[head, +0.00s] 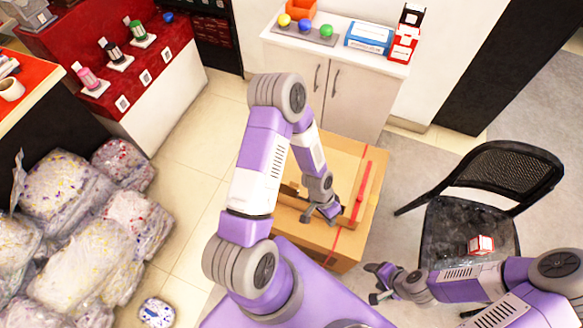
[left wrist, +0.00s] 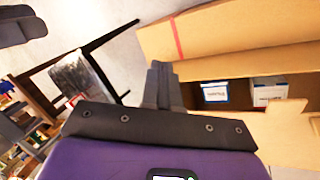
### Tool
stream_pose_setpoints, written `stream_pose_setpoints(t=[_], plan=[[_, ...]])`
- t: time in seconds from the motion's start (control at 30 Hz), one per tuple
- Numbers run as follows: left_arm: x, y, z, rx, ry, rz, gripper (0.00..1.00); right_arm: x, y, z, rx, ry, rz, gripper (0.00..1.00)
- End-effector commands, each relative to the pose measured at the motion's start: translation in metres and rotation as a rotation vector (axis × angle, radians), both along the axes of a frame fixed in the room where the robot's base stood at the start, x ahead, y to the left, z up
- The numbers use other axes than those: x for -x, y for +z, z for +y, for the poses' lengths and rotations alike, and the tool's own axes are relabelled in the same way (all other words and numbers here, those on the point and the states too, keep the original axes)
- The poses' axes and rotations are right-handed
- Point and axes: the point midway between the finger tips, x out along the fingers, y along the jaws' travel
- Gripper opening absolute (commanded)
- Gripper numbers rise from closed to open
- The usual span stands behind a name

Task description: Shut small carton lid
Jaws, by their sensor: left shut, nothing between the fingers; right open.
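A brown cardboard carton (head: 340,244) with red tape stands in the middle of the head view, in front of my base. Part of its top is open. In the left wrist view its flap (left wrist: 230,35) with a red stripe shows, and labelled boxes (left wrist: 215,93) lie inside the opening. My left gripper (head: 322,214) is shut and empty, over the carton's near part; its fingers (left wrist: 160,82) point toward the flap edge. Whether they touch it I cannot tell. My right gripper (head: 376,284) is open and empty, to the right of the carton. My left arm hides the carton's left side.
A black chair (head: 470,215) with a small red-and-white box (head: 481,245) stands at the right. Wrapped bags (head: 70,220) are piled at the left. A white cabinet (head: 345,95) stands behind the carton. Tiled floor (head: 190,170) is clear between bags and carton.

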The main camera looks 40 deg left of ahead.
Motion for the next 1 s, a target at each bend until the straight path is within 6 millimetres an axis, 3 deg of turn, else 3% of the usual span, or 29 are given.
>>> stream_pose_setpoints(t=[0.03,0.2,0.4,0.5,0.67,1.0], plan=[[-0.022,0.022,0.019,-0.010,-0.119,-0.038,0.00,0.000,0.018,0.000,0.000,-0.001,0.000,0.62],[-0.065,0.071,0.092,-0.058,-0.557,-0.087,0.00,0.000,0.045,0.000,0.000,-0.001,0.000,0.62],[-0.086,0.126,0.170,-0.104,-0.902,-0.056,0.00,0.000,0.065,0.000,0.000,0.000,0.000,0.62],[-0.088,0.141,0.192,-0.110,-0.989,-0.034,0.00,0.000,0.069,0.000,0.000,0.000,0.000,0.62],[-0.086,0.141,0.202,-0.108,-1.035,-0.019,0.00,0.000,0.068,0.000,0.000,0.000,0.000,0.62],[-0.067,0.077,0.195,-0.104,-1.035,-0.016,0.00,0.000,0.055,0.000,0.000,0.000,0.000,0.62]])
